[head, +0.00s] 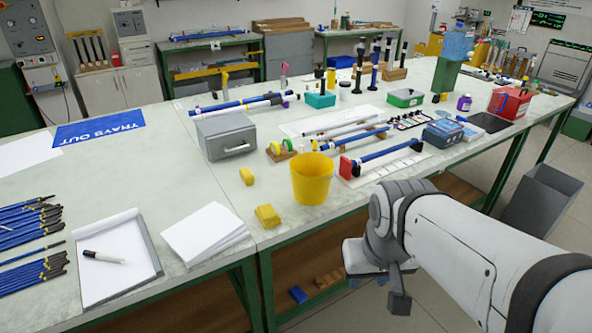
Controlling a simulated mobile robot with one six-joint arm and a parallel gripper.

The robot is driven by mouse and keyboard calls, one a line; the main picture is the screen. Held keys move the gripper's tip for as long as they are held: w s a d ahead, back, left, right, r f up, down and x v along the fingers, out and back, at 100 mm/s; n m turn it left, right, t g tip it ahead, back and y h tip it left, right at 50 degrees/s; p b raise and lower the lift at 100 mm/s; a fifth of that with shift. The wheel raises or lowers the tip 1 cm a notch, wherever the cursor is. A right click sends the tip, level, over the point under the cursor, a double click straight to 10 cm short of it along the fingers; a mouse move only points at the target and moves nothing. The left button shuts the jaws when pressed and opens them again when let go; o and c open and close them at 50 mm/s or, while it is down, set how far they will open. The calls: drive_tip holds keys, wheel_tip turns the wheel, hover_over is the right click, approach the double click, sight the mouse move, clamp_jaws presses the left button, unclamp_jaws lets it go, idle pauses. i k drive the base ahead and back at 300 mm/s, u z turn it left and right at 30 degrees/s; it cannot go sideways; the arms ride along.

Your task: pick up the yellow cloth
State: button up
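A small folded yellow piece (268,215), which looks like the yellow cloth, lies near the front edge of the bench, left of a yellow bucket (311,182). A second small yellow block (247,176) lies a little farther back; I cannot tell surely which of the two is cloth. My gripper (385,288) is at the end of my white arm, low in front of the bench edge, right of the bucket and apart from both yellow pieces. Its fingers are small and partly hidden, so its opening does not show.
A grey metal box (225,136) stands behind the yellow pieces. A stack of white paper (205,233) and a clipboard (115,262) with a marker lie to the left. The bench around the folded yellow piece is mostly clear.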

sight(268, 216)
drive_tip(key=z, duration=0.05)
drive_tip(key=i, duration=1)
drive_tip(key=z, duration=0.05)
